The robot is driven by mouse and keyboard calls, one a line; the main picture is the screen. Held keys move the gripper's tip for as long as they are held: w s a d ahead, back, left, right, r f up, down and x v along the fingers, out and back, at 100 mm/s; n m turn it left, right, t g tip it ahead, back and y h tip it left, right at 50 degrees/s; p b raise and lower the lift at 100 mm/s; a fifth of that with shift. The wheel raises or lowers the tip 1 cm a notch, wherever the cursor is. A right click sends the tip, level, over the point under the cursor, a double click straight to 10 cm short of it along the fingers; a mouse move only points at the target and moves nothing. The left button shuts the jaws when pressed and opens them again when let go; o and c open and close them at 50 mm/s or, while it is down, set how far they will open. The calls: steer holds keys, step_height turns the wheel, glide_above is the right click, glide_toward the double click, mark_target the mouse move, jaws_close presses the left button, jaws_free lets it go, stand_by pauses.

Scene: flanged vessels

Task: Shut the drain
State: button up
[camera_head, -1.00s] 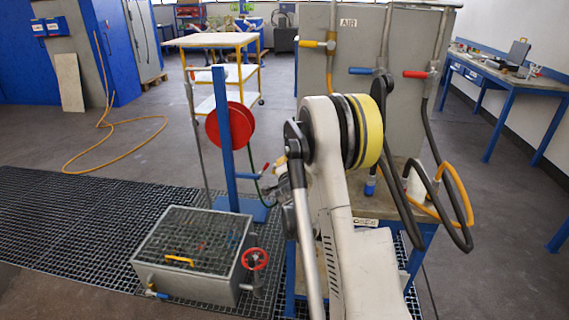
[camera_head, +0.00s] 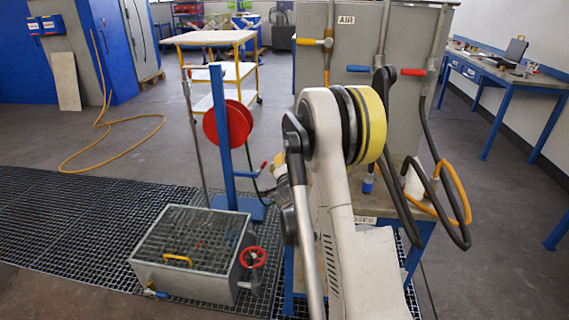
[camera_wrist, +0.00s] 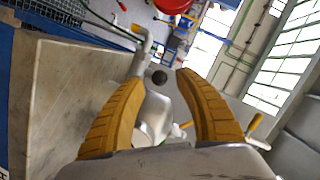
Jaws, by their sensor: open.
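My gripper (camera_wrist: 160,80) shows two yellow fingers spread apart, with nothing held. A grey metal pipe fitting with a round dark end (camera_wrist: 159,77) appears between the fingertips; I cannot tell whether they touch it. In the head view my gripper (camera_head: 270,172) is partly hidden behind my arm, left of the bench. A grey tank with a grating top (camera_head: 190,285) stands on the floor grating at lower left. It has a red handwheel valve (camera_head: 253,257) on its right and a small blue-handled valve (camera_head: 155,291) low at the front left. I cannot tell which valve is the drain.
A red hose reel (camera_head: 227,124) on a blue post (camera_head: 217,150) stands behind the tank. A grey cabinet marked AIR (camera_head: 440,100) has yellow, blue and red valve levers. Looped hoses hang at its right. A yellow-framed cart (camera_head: 210,40) is farther back. Floor at left is mostly free.

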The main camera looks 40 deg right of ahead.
steer(key=v, duration=0.9)
steer(key=shift+s+a+r, duration=0.15)
steer(key=shift+s+a, duration=0.05)
steer(key=shift+s, duration=0.05)
